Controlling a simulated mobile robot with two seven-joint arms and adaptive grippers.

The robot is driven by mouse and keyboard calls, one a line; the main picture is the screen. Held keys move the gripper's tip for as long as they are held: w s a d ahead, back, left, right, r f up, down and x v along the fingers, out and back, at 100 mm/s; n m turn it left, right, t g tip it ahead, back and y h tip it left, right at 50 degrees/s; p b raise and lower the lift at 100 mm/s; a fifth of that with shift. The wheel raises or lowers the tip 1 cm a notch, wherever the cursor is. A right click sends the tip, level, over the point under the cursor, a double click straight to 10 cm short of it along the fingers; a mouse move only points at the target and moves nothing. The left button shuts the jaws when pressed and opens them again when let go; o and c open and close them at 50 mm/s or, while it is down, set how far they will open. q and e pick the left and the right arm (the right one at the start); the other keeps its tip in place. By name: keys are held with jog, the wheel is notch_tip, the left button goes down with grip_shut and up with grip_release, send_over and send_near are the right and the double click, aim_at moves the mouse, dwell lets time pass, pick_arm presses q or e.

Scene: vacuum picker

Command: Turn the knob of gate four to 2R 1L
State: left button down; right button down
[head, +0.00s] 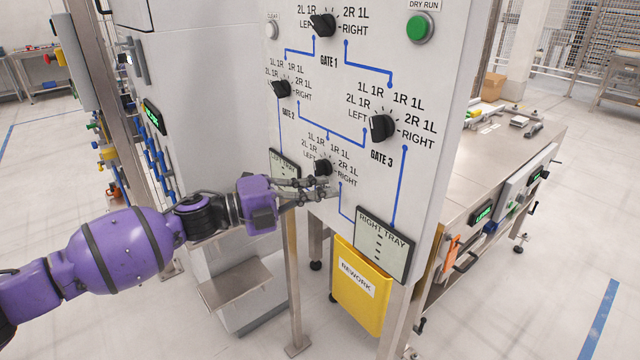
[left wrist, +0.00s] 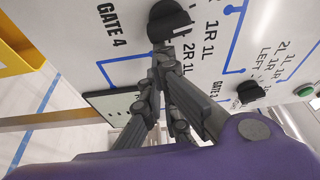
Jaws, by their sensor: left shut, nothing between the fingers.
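The gate four knob (head: 323,167) is a black rotary knob on the white panel (head: 440,75), with position labels around it. It also shows at the top of the left wrist view (left wrist: 169,20), beside the words GATE 4 and near the 1R 1L and 2R 1L labels. I cannot tell for certain which label it points to. My left gripper (head: 328,187) is shut and empty, just below the knob in the head view. Its fingertips (left wrist: 160,55) are close to the knob's edge; I cannot tell whether they touch it. My right gripper is out of view.
Other black knobs sit above: gate 1 (head: 323,24), gate 2 (head: 281,88) and gate 3 (head: 382,127). A green button (head: 420,28) is at the top right. A RIGHT TRAY display (head: 383,243) and a yellow REWORK bin (head: 361,285) are lower down. A steel table (head: 490,150) stands behind.

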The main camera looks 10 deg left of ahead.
pick_arm(q)
jog(key=m, duration=0.2)
jog(key=shift+w+a+f+m+g+y+p, duration=0.2)
jog(key=shift+a+f+m+g+y+p, duration=0.1)
jog(key=shift+f, duration=0.1)
jog(key=m, duration=0.1)
jog(key=m+y, duration=0.1)
jog(key=f+m+p, duration=0.1)
jog(key=shift+w+a, duration=0.3)
jog(key=m, duration=0.1)
jog(key=w+a+f+m+y+p, duration=0.1)
jog(key=m, duration=0.1)
jog(key=shift+a+y, duration=0.15)
jog(key=shift+y, duration=0.15)
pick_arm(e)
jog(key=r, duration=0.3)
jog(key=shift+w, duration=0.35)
pick_arm(q)
jog(key=shift+a, duration=0.1)
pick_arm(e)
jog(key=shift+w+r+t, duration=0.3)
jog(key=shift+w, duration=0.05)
